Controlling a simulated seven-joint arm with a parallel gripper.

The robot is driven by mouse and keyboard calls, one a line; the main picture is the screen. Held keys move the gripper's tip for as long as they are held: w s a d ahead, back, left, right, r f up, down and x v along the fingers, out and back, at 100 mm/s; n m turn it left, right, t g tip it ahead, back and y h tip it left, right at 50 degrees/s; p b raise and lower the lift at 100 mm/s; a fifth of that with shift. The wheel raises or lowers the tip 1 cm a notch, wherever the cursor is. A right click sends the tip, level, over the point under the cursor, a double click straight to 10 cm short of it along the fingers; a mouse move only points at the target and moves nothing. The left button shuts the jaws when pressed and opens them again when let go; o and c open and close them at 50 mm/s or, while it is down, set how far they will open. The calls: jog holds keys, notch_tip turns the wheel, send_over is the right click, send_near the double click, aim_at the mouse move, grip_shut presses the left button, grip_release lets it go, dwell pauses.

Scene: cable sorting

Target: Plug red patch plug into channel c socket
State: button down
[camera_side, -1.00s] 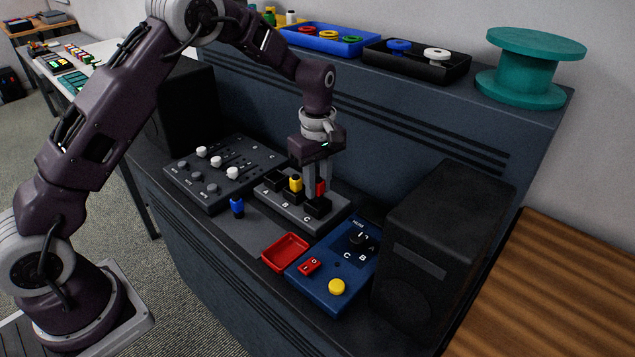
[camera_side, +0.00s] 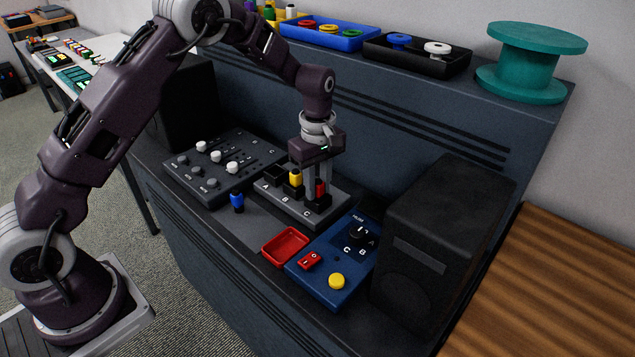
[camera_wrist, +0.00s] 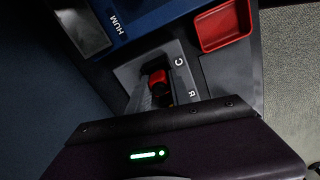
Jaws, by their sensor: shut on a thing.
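The red patch plug (camera_side: 320,188) is upright between the fingers of my gripper (camera_side: 318,192), which is shut on it. It is at the black channel C socket (camera_side: 318,205), at the right end of the grey socket panel (camera_side: 268,203). Its lower end meets or enters the socket; the fingers hide how deep it sits. In the wrist view the red plug (camera_wrist: 158,79) shows beside the letter C, partly hidden by my gripper body.
A yellow plug (camera_side: 296,178) stands in the B socket; socket A (camera_side: 275,173) looks empty. A red tray (camera_side: 285,246), blue hum box (camera_side: 330,275) and black speaker (camera_side: 440,250) lie nearby.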

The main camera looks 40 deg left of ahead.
jog(key=c, duration=1.1)
grip_release()
jog(key=shift+o, duration=0.2)
jog(key=o, duration=0.4)
jog(key=shift+o, duration=0.2)
jog(key=shift+r, duration=0.1)
